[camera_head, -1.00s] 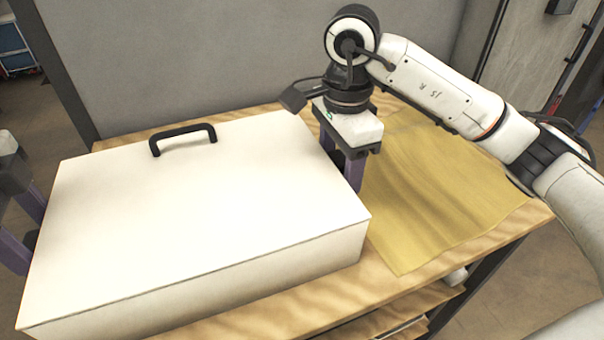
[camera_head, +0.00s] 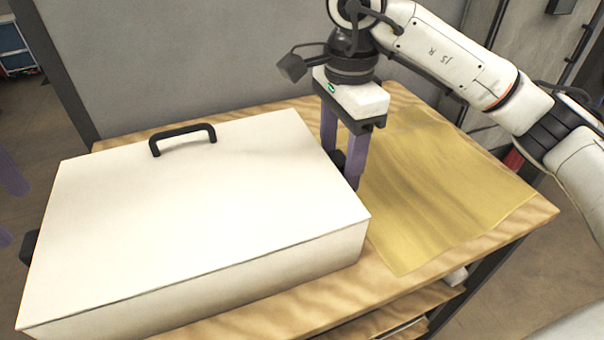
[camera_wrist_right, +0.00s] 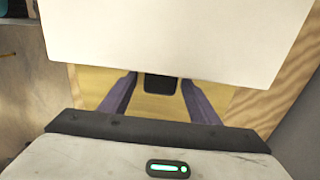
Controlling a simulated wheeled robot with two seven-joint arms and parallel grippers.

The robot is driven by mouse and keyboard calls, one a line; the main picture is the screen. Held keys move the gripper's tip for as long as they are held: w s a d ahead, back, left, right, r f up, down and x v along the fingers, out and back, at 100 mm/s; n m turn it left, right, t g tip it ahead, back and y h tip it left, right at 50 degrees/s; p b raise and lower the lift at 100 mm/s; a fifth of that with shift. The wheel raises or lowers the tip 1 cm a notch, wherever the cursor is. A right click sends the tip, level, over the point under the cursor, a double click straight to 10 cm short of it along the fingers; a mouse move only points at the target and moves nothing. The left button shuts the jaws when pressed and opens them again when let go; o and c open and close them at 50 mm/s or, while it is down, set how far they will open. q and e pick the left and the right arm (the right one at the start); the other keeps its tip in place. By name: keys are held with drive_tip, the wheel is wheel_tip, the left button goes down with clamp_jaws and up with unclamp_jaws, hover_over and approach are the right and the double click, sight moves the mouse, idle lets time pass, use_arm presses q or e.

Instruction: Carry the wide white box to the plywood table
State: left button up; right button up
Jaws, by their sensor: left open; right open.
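The wide white box (camera_head: 200,215) lies flat on a light wood-grained table (camera_head: 480,252), filling its left part. It has a black handle (camera_head: 182,136) at its back edge and a dark side grip (camera_head: 29,246) at its left. My right gripper (camera_head: 340,168) is open at the box's right side, pointing down. In the right wrist view, the box's white top (camera_wrist_right: 170,35) is ahead and a dark side grip (camera_wrist_right: 160,84) shows between the purple fingers. My left gripper (camera_head: 8,205) is open, cut off by the left edge, apart from the box's left side.
A yellow cloth or sheet (camera_head: 440,200) covers the table right of the box. A grey panel (camera_head: 200,60) stands behind the table. A lower shelf (camera_head: 385,322) shows under the front edge. Open floor (camera_head: 60,120) lies to the left. I cannot tell whether another table is near.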

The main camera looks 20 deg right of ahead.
wheel_tip(320, 180, up, 8)
drive_tip(key=shift+f, duration=0.1)
drive_tip(key=shift+s, duration=0.1)
idle(0.6)
